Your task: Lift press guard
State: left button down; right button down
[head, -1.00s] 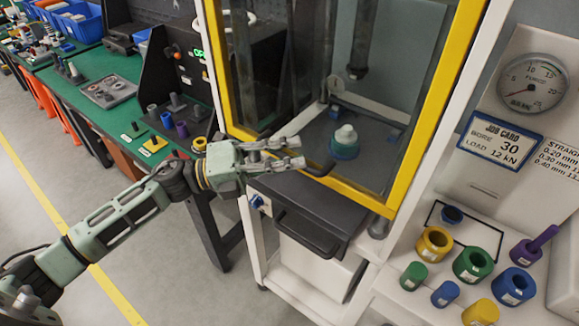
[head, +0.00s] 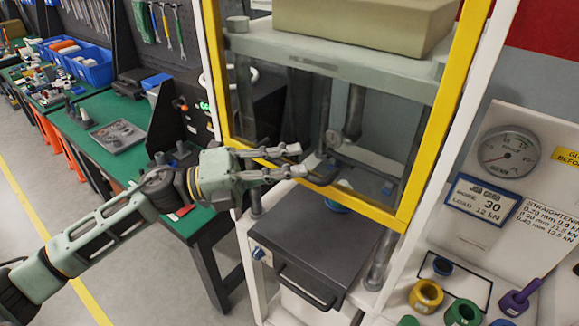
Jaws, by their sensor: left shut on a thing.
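The press guard (head: 411,190) is a clear panel in a yellow frame on the front of the white press cabinet. Its lower edge stands above the dark press bed (head: 318,240), with an open gap below. A dark handle (head: 324,176) sticks out near the bottom of the guard. My left gripper (head: 297,162) is at this handle, its fingers shut on it; the fingers partly hide the grip. My right gripper is not in view.
A grey drawer front with a handle (head: 305,288) lies below the bed. A dial gauge (head: 508,152), a job card (head: 483,198) and colored rings, including a yellow one (head: 426,295), are at right. A green workbench (head: 100,155) runs along the left.

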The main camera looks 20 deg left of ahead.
pick_arm(q)
jog(key=c, duration=1.8)
grip_release()
jog(key=shift+o, duration=0.2)
jog(key=shift+a, duration=0.1)
jog(key=v, duration=1.2)
